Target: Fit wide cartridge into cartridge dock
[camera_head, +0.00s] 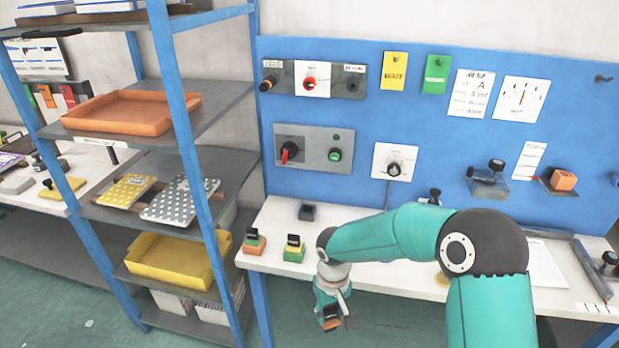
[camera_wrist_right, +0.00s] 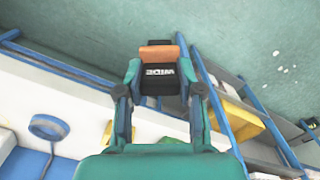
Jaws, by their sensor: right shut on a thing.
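My right gripper (camera_head: 332,316) hangs in front of the white bench's front edge, over the green floor. It is shut on the wide cartridge (camera_head: 331,323), a black block with an orange end. In the right wrist view the cartridge (camera_wrist_right: 159,75) sits between the fingers (camera_wrist_right: 160,88), its white label reading "WIDE". A small dark block (camera_head: 307,212) on the bench may be the cartridge dock; I cannot tell for sure. The gripper is apart from it. My left gripper is not in view.
Two small black-topped blocks, one on an orange and green base (camera_head: 254,241) and one on green and yellow (camera_head: 294,248), stand near the bench's (camera_head: 272,215) left front edge. A blue-posted shelf (camera_head: 188,130) stands left. A blue panel (camera_head: 430,120) with switches rises behind.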

